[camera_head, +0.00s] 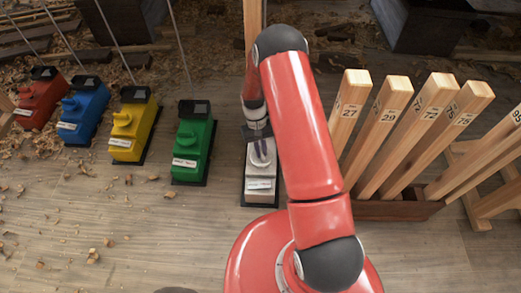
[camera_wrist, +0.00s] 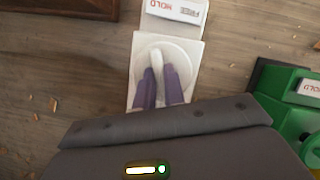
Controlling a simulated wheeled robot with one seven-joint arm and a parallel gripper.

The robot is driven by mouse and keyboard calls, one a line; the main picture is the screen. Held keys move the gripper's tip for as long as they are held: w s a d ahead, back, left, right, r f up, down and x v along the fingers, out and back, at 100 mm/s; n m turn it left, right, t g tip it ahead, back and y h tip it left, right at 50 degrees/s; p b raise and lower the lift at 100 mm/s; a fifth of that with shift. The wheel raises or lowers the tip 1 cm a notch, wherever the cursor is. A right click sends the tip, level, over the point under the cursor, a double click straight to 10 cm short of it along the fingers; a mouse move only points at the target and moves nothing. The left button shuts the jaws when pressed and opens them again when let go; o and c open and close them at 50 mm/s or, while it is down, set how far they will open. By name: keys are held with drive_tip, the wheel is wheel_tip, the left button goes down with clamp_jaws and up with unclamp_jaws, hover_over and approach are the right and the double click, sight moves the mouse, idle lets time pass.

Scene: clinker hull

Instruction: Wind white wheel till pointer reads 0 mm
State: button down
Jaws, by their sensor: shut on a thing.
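The white winding unit (camera_head: 262,185) stands on the floor just left of my arm, with its white wheel (camera_head: 262,153) on top. In the wrist view the wheel (camera_wrist: 185,55) is a round white disc with a raised white bar across it. My gripper (camera_head: 261,148) points down at the wheel. In the wrist view its two purple fingers (camera_wrist: 159,72) are shut on the bar, one on each side. A label (camera_wrist: 180,9) with FREE and HOLD markings lies at the unit's end. The pointer and its mm scale cannot be made out; my arm covers part of the unit.
Green (camera_head: 193,145), yellow (camera_head: 134,125), blue (camera_head: 83,112) and red (camera_head: 41,99) units stand in a row to the left. Numbered wooden posts (camera_head: 380,135) rise from a brown box (camera_head: 395,209) at right. Shavings litter the plank floor; front left is mostly clear.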

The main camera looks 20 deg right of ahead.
drive_tip(key=shift+m+y, duration=0.3)
drive_tip(key=shift+m, duration=0.3)
drive_tip(key=c, duration=1.5)
unclamp_jaws()
drive_tip(key=shift+r, duration=0.15)
wheel_tip(320, 180, up, 20)
drive_tip(key=p, duration=0.2)
drive_tip(key=shift+p, duration=0.3)
